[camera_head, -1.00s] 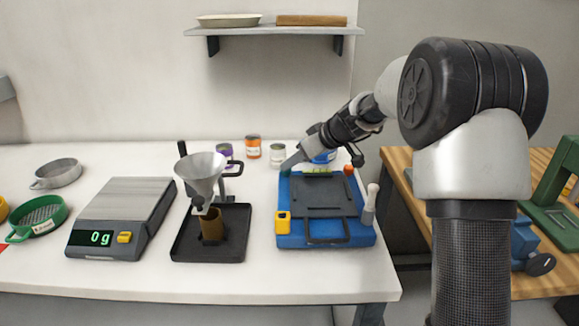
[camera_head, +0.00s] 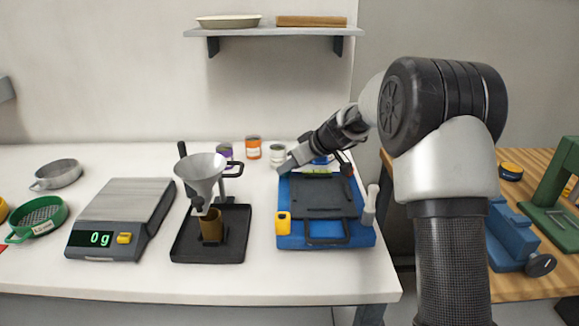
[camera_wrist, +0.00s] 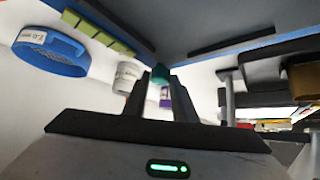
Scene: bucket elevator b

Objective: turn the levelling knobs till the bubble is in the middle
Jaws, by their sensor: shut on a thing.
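The blue levelling device (camera_head: 290,238) stands on the white bench with a dark plate on top. A yellow-green level vial (camera_head: 318,171) lies along its back edge; it also shows in the wrist view (camera_wrist: 97,35), and I cannot make out its bubble. My gripper (camera_head: 284,168) is at the device's back left corner. In the wrist view, my gripper (camera_wrist: 163,80) is shut on a teal knob (camera_wrist: 161,74), which sits between the fingertips. In the head view the gripper hides this knob. My wrist largely covers the back right corner.
A grey-white jar (camera_head: 277,155) stands close behind my gripper, and a blue-rimmed sieve (camera_wrist: 48,50) is behind the device. A white-handled tool (camera_head: 370,205) stands at the device's right. A funnel stand (camera_head: 240,250) and scale (camera_head: 125,205) are to the left. The bench front is clear.

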